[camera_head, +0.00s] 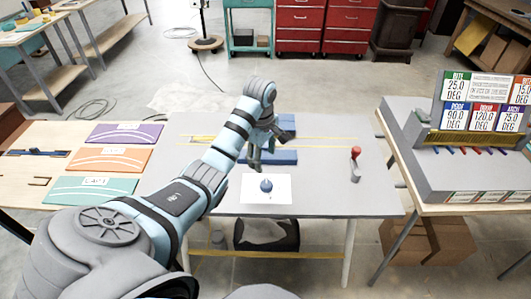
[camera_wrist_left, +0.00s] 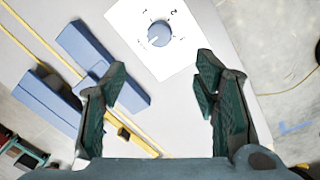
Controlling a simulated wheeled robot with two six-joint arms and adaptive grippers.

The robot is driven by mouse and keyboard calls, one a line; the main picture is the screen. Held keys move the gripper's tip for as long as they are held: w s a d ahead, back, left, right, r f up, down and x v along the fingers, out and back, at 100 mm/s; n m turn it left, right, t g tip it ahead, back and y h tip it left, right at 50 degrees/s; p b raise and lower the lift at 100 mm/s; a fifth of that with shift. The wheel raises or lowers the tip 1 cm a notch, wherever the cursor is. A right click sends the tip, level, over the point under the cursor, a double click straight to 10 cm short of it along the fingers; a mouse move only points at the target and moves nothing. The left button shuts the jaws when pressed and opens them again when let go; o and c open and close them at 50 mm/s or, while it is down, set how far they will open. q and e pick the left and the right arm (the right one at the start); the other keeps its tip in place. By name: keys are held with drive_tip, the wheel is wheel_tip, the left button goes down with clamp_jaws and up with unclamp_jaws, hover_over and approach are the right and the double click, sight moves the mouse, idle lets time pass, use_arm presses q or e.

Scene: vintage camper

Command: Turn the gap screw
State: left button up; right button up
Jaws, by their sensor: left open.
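The gap screw looks to be the round blue knob (camera_head: 266,185) on a white plate (camera_head: 281,196) lying on the grey table. In the left wrist view the knob (camera_wrist_left: 159,33) has a pale pointer line, and numbers are printed around it on the plate (camera_wrist_left: 126,14). My left gripper (camera_head: 258,156) is above the table, a little behind the knob in the head view. In the wrist view its two fingers (camera_wrist_left: 162,80) are spread wide with nothing between them, and the knob lies beyond the tips, not touched. My right gripper is not in view.
Blue blocks (camera_head: 283,157) lie on the table behind the plate, close to my left gripper. A red-topped lever (camera_head: 356,158) stands to the right. A side table with coloured panels (camera_head: 110,159) is at left, a bench with a sign rack (camera_head: 485,100) at right. The table's front right is clear.

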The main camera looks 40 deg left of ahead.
sight(265, 183)
use_arm(q)
drive_tip(key=shift+n, duration=0.3)
drive_tip(key=f, duration=0.4)
drive_tip(key=f+b, duration=0.1)
drive_tip(key=f, duration=0.3)
drive_tip(key=w+f+b, duration=0.1)
drive_tip(key=f, duration=0.3)
drive_tip(key=shift+f, duration=0.2)
drive_tip(key=shift+f+b, duration=0.3)
drive_tip(key=shift+f, duration=0.25)
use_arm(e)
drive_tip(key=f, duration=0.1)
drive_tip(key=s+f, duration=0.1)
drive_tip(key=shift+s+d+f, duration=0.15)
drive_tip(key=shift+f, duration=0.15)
use_arm(q)
drive_tip(key=c, duration=1.2)
drive_tip(key=shift+o, duration=0.2)
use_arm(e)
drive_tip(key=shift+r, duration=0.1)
